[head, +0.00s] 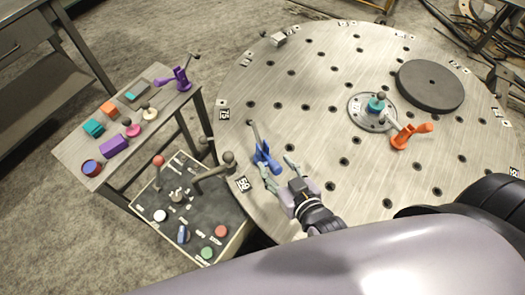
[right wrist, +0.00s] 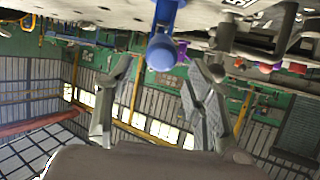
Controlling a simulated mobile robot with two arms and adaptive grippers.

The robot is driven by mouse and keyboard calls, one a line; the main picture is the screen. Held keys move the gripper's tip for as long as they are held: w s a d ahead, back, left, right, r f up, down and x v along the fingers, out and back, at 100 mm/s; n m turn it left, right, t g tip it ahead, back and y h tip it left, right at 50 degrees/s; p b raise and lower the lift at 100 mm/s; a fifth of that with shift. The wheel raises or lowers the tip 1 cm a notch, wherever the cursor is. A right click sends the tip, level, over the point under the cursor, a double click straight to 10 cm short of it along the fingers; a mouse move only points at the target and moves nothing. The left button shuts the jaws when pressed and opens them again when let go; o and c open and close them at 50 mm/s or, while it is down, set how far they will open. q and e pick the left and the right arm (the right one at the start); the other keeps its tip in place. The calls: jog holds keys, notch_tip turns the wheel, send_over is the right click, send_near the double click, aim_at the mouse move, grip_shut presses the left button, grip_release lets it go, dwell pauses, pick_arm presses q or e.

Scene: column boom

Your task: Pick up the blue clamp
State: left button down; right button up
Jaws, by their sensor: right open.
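The blue clamp (head: 266,159) stands on the round steel table near its left edge, with a grey rod with a dark tip rising from it. My right gripper (head: 279,166) is open and empty, just in front of the clamp in the head view. In the right wrist view, the clamp's rounded blue end (right wrist: 161,52) shows between the spread fingers of the gripper (right wrist: 164,75), apparently touching neither. My left gripper is not in view.
The round table (head: 300,90) has many holes. An orange clamp (head: 405,136), a teal knob (head: 376,104) and a dark disc (head: 430,85) are at right. A side table (head: 75,150) holds coloured parts and a purple clamp (head: 178,79). A control panel (head: 205,215) with levers stands left.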

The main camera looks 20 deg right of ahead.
aim_at(264, 146)
jog(key=x, duration=0.3)
jog(key=shift+w, duration=0.6)
jog(key=shift+p+x, duration=0.6)
jog(key=shift+x, duration=1.65)
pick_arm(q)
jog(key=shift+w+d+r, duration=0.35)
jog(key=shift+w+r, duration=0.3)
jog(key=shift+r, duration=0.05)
pick_arm(e)
jog(key=shift+d+r, duration=0.1)
jog(key=shift+r, duration=0.1)
jog(key=shift+c, duration=0.4)
grip_shut()
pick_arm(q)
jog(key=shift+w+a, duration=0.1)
pick_arm(e)
jog(key=shift+w+r, duration=0.1)
